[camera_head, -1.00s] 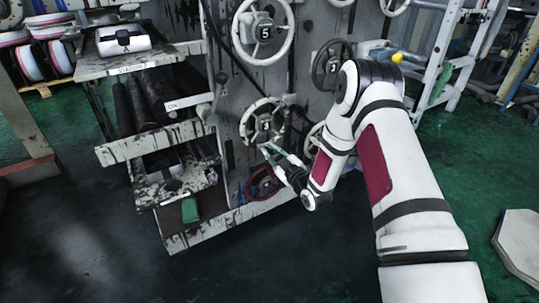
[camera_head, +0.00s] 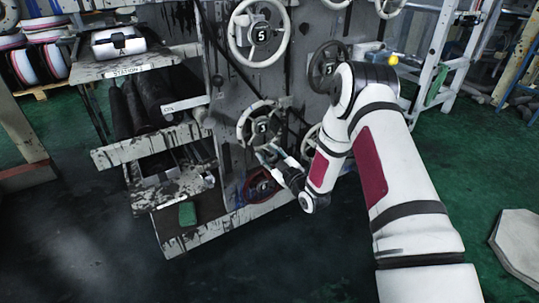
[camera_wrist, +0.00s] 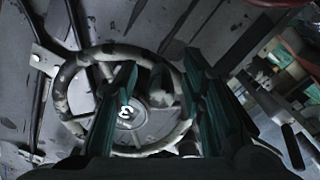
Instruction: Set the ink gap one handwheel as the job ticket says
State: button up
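A worn pale handwheel (camera_head: 262,128) is low on the grey machine side in the head view; its hub seems to read 3. In the wrist view the handwheel (camera_wrist: 128,118) fills the middle, rim scuffed dark, a 3 on its hub. My gripper (camera_head: 265,156) is at the wheel's lower edge in the head view. In the wrist view my gripper (camera_wrist: 163,90) has its two green fingers spread wide, overlapping the wheel face. Nothing is clearly gripped; contact with the rim cannot be told. No handwheel name or job ticket is readable.
Above is a larger white handwheel (camera_head: 259,37) marked 5. A dark handwheel (camera_head: 328,67) is beside my arm. Ink-stained shelves (camera_head: 155,155) stand left, with a green block (camera_head: 187,214) on the lowest. A white ladder frame (camera_head: 455,60) is right. Dark floor is open in front.

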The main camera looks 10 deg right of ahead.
jog(key=v, duration=1.2)
jog(key=shift+r, duration=0.1)
notch_tip(320, 180, up, 7)
jog(key=w+d+m+g+h, duration=0.1)
jog(key=w+g+h, duration=0.1)
jog(key=g+h, duration=0.15)
jog(key=s+d+r+m+g+h, duration=0.25)
jog(key=s+r+g, duration=0.25)
jog(key=s+r, duration=0.3)
jog(key=s+a+r+m+g, duration=0.2)
jog(key=s+r+g, duration=0.1)
jog(key=s, duration=1)
jog(key=s+a+r+m+g, duration=0.2)
jog(key=s+r+m+g, duration=0.1)
jog(key=s, duration=0.9)
jog(key=s+a+r+m+g, duration=0.2)
jog(key=s+r+g, duration=0.1)
jog(key=s, duration=1)
notch_tip(320, 180, up, 37)
jog(key=t+p, duration=0.4)
jog(key=p, duration=3.1)
jog(key=shift+s+f, duration=0.15)
jog(key=shift+s, duration=0.1)
